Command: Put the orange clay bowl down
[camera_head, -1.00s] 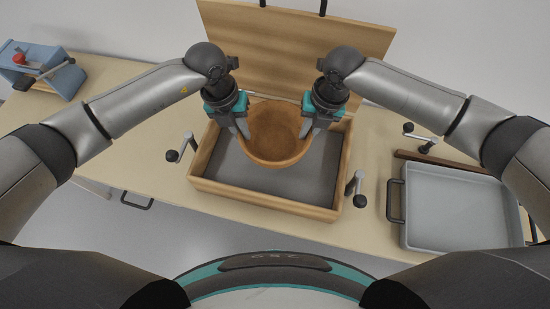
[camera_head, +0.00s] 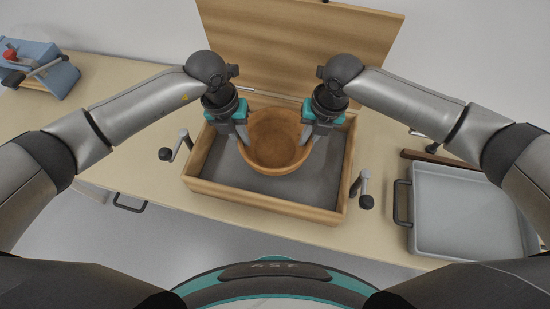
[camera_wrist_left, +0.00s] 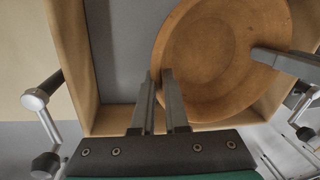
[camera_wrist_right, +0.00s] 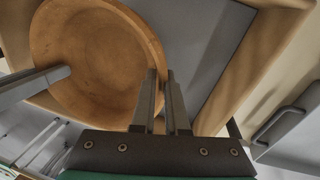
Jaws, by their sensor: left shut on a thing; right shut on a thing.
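The orange clay bowl (camera_head: 274,138) is upright inside an open wooden box (camera_head: 262,205) with a grey floor. My left gripper (camera_head: 243,137) is shut on the bowl's left rim, and my right gripper (camera_head: 305,138) is shut on its right rim. In the left wrist view the bowl (camera_wrist_left: 215,55) shows its empty inside, with its wall between the fingers (camera_wrist_left: 160,72). The right wrist view shows the bowl (camera_wrist_right: 90,50) with its rim at the fingers (camera_wrist_right: 161,72). I cannot tell whether its base touches the box floor.
The box's wooden lid (camera_head: 300,45) stands raised behind it. Clamp handles (camera_head: 174,146) and (camera_head: 362,188) stand at both sides of the box. A grey tray (camera_head: 465,215) with a dark handle is at right. A blue device (camera_head: 42,68) sits at far left.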

